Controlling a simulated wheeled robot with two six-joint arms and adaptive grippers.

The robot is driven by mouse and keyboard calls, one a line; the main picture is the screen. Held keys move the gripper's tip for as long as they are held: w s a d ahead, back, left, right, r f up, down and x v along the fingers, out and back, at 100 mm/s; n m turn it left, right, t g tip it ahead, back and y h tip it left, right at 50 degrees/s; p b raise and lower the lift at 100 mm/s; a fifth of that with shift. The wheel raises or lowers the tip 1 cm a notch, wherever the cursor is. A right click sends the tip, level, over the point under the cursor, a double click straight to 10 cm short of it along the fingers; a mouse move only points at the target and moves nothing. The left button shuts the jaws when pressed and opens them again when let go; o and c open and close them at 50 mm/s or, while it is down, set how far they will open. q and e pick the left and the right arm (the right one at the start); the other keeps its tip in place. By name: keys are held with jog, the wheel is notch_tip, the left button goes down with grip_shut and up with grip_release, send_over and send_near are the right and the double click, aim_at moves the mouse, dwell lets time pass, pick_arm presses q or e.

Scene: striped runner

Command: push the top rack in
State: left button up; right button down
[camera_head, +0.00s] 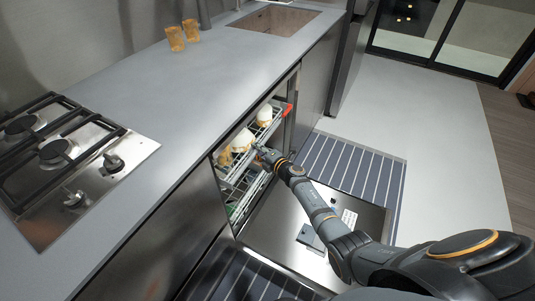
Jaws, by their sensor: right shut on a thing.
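The top rack (277,121) is a wire basket in the dishwasher under the counter, with a red piece at its far end. It sticks out a little past the cabinet front. White and tan dishes (243,140) stand in it. My right gripper (260,151) reaches in from the right and is shut on the front edge of the top rack, near its middle. The fingertips are small and partly hidden against the rack. My left gripper is not in view.
The dishwasher door (275,228) lies open and flat below the racks. A lower rack (247,193) shows under the top one. The counter (195,85) holds a gas hob (125,160), two tan cups (175,39) and a sink (273,20). A striped runner (365,170) lies on the floor.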

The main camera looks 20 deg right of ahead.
jog(key=w+a+b, duration=0.1)
jog(key=w+a, duration=0.1)
jog(key=w, duration=0.1)
jog(key=shift+w+a, duration=0.1)
jog(key=shift+a, duration=0.25)
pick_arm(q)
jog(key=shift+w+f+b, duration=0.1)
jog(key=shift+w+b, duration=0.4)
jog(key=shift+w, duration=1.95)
pick_arm(e)
jog(key=shift+w+a+r, duration=0.1)
jog(key=shift+w+a, duration=0.7)
jog(key=shift+w, duration=0.1)
jog(key=c, duration=1.3)
grip_release()
jog(key=shift+s, duration=0.1)
jog(key=shift+s+d, duration=0.1)
jog(key=shift+s, duration=0.2)
jog(key=v, duration=1.1)
jog(key=shift+d+r, duration=0.1)
jog(key=shift+r, duration=0.05)
